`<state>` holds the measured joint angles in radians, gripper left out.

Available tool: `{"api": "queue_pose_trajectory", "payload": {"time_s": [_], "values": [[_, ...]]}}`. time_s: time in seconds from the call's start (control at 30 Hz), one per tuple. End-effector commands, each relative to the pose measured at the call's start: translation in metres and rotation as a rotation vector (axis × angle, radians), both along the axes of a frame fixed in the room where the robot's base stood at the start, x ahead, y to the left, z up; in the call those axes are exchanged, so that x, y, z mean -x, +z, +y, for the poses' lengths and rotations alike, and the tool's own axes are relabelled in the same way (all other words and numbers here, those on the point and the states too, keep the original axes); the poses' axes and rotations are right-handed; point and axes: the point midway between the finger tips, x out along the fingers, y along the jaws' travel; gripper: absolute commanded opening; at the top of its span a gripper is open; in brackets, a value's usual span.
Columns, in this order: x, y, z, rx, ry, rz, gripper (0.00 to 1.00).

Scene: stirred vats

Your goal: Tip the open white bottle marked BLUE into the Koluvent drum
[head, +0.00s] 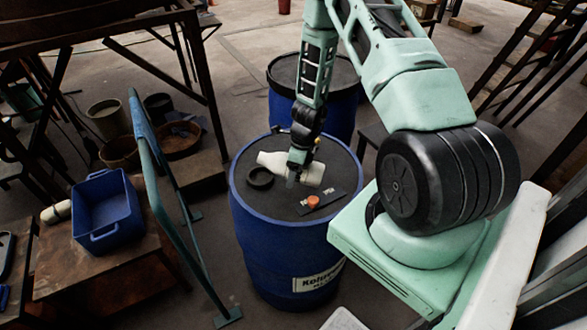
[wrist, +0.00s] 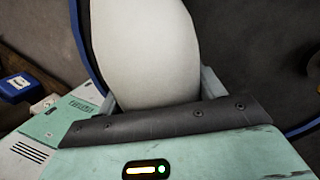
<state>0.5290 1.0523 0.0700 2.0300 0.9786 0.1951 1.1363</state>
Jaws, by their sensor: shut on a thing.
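The white bottle (head: 274,161) is held on its side over the lid of the blue drum (head: 262,245), with its narrower end pointing left. The drum's label (head: 318,279) begins "Koluv"; the rest is hard to read. My gripper (head: 294,174) is shut around the bottle's body. In the wrist view the bottle (wrist: 145,45) fills the middle, between the fingers; no BLUE marking shows. A black round opening (head: 260,178) is on the lid, just below the bottle's narrow end in the picture. Whether anything flows out, I cannot tell.
An orange cap (head: 313,201) lies on a dark strip on the lid. Another blue drum (head: 340,112) stands behind. A blue-green rail (head: 160,190) and a blue crate (head: 107,211) on a table are left. Dark shelving stands at the right.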

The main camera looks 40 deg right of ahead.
Motion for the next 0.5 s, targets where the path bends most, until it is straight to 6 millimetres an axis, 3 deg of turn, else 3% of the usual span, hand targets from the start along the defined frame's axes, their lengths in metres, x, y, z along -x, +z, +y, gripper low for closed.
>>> {"api": "queue_pose_trajectory", "payload": {"time_s": [0.5], "values": [[-0.0008,-0.0012,0.0009,0.023,0.001,0.045,0.27]]}}
